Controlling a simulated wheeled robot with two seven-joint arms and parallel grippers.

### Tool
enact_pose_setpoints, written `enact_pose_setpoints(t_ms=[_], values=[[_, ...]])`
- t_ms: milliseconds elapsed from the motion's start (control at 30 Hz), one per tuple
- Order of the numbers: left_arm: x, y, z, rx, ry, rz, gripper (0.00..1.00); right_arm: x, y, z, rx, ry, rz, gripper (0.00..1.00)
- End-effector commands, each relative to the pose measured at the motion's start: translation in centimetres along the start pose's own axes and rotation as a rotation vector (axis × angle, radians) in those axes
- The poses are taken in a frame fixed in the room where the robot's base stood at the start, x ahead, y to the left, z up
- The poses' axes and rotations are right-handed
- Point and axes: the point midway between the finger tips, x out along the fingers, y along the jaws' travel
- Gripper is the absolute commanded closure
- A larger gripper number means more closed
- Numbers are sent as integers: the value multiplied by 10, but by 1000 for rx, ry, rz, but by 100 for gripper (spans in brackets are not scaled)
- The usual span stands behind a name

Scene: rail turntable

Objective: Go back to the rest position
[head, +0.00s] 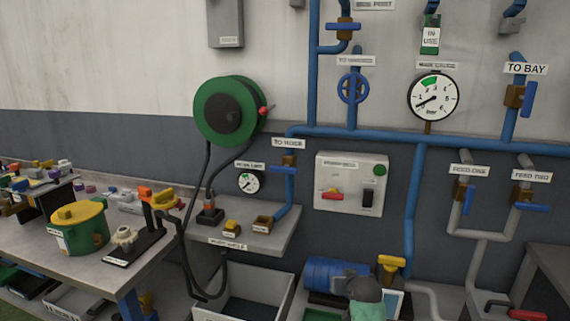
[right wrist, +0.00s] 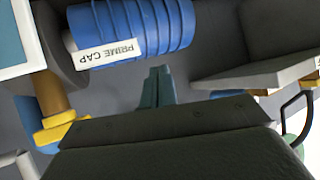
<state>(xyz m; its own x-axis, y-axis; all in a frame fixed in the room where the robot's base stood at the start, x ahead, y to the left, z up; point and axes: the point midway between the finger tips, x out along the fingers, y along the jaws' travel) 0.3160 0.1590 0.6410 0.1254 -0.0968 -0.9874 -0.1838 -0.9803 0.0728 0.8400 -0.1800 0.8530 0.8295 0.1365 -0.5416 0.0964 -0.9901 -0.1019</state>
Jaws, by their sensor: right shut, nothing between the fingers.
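My right gripper (right wrist: 158,76) shows in the right wrist view, its two teal-grey fingertips together with nothing between them. They point toward a ribbed blue cylinder (right wrist: 150,22) labelled "PRIME CAP", which looks upside down there. A gap of grey floor or wall shows around the fingertips; I cannot tell the exact distance. In the head view the blue cylinder (head: 330,274) lies low at the centre. A dark rounded shape with green below it stands just right of the cylinder; I cannot tell if it is my right arm. My left gripper is not in view.
A yellow-handled valve (head: 391,262) stands close by the blue cylinder and shows in the wrist view (right wrist: 55,131). A grey shelf (head: 270,240), an open bin (head: 240,295) and a hanging black hose (head: 187,250) are left. Blue pipes (head: 412,210) run up the wall.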

Motion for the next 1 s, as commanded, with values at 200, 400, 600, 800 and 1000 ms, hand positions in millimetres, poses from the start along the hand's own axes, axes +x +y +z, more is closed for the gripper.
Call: enact_pose_setpoints(t_ms=[200, 400, 600, 800, 1000], values=[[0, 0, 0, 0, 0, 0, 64, -76, -14, 103, -23, -286, 16, 100], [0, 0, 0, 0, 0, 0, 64, -138, -24, 181, -54, -447, 24, 100], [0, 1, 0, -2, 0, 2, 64, -189, -35, 244, -82, -524, 17, 100], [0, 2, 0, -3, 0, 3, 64, -232, -44, 310, -98, -604, -1, 100], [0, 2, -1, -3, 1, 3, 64, -271, -50, 389, -103, -728, -17, 100]])
